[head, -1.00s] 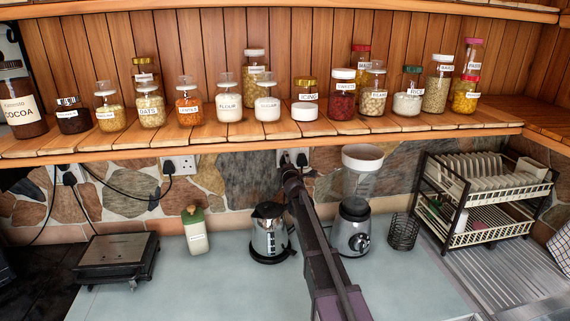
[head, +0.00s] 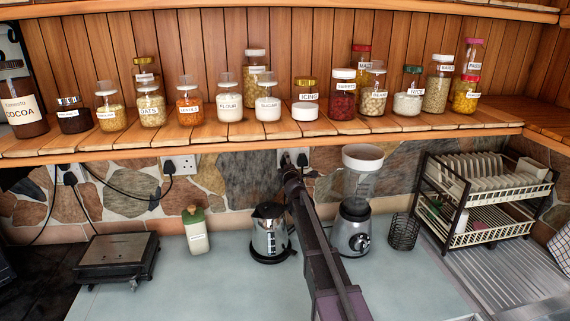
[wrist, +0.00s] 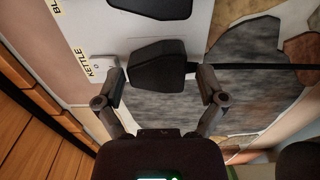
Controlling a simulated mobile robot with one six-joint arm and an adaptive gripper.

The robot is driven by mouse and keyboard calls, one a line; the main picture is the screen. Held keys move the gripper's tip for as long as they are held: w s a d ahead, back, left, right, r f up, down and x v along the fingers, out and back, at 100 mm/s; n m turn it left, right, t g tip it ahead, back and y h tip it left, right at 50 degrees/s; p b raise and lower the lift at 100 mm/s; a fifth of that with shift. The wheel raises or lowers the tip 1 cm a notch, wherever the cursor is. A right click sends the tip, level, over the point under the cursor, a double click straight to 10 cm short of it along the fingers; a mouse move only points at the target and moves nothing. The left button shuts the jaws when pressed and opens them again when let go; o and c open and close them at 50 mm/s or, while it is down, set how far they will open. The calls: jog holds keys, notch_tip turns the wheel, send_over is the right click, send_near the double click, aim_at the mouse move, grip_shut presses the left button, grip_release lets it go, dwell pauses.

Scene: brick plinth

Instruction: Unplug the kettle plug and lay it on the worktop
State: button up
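The kettle plug (wrist: 158,72) is a black plug in the white wall socket (wrist: 200,22), beside the KETTLE label (wrist: 90,62). My gripper (wrist: 162,84) has one finger on each side of this plug. Narrow gaps seem to show between fingers and plug, so it looks open around it rather than shut on it. In the head view my gripper (head: 289,166) is at the socket below the shelf, and my arm hides most of the plug. The kettle (head: 268,236) stands on the worktop (head: 215,285), left of my arm.
A second black plug (wrist: 155,8) sits in the same socket, close to the kettle plug. The blender (head: 354,225) stands right of my arm. The wooden shelf (head: 225,138) with jars overhangs the socket. The worktop's front middle is clear. A dish rack (head: 485,200) stands at right.

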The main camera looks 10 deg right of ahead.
jog(key=shift+w+r, duration=0.15)
jog(key=shift+w, duration=0.1)
jog(key=shift+c, duration=1.1)
jog(key=shift+o, duration=0.3)
jog(key=o, duration=1)
jog(key=shift+r, duration=0.1)
jog(key=shift+c, duration=0.2)
jog(key=shift+o, duration=0.6)
jog(key=shift+w+f, duration=0.2)
jog(key=shift+s, duration=0.15)
jog(key=s, duration=1.2)
